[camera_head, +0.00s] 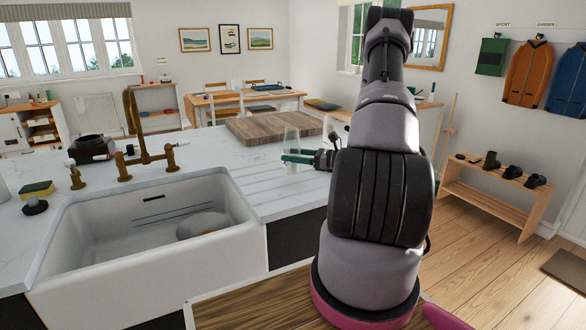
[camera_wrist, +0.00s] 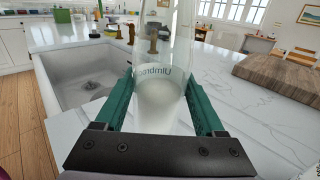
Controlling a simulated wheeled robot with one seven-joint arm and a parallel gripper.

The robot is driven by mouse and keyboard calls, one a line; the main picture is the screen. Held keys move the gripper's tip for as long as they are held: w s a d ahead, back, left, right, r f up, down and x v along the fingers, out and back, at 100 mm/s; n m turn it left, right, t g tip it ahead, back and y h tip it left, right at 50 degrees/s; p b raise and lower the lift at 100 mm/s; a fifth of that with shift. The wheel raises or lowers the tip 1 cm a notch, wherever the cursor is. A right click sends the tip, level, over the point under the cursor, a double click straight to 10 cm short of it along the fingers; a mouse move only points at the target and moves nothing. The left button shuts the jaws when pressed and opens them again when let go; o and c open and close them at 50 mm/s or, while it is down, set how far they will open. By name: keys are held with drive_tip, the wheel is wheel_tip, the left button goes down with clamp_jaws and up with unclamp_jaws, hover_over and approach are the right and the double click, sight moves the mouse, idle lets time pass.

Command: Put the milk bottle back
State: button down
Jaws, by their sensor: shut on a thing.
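The milk bottle (camera_wrist: 160,100) is clear glass with lettering on its side and some white milk in the bottom. It stands upright between the green fingers of my gripper (camera_wrist: 160,105) in the wrist view. In the head view my gripper (camera_head: 299,158) is shut around the bottle (camera_head: 292,138) above or on the white counter (camera_head: 262,193), right of the sink. I cannot tell whether the bottle's base touches the counter. My arm hides part of the room behind it.
A white sink (camera_head: 150,235) with a brass tap (camera_head: 140,130) lies left of the gripper. A wooden chopping board (camera_head: 272,127) lies just behind the bottle. A sponge (camera_head: 37,189) sits at the far left. A low shoe rack (camera_head: 495,190) stands on the right.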

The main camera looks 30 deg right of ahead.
sight(293, 166)
drive_tip(key=shift+f, duration=2)
drive_tip(key=shift+f, duration=0.15)
unclamp_jaws()
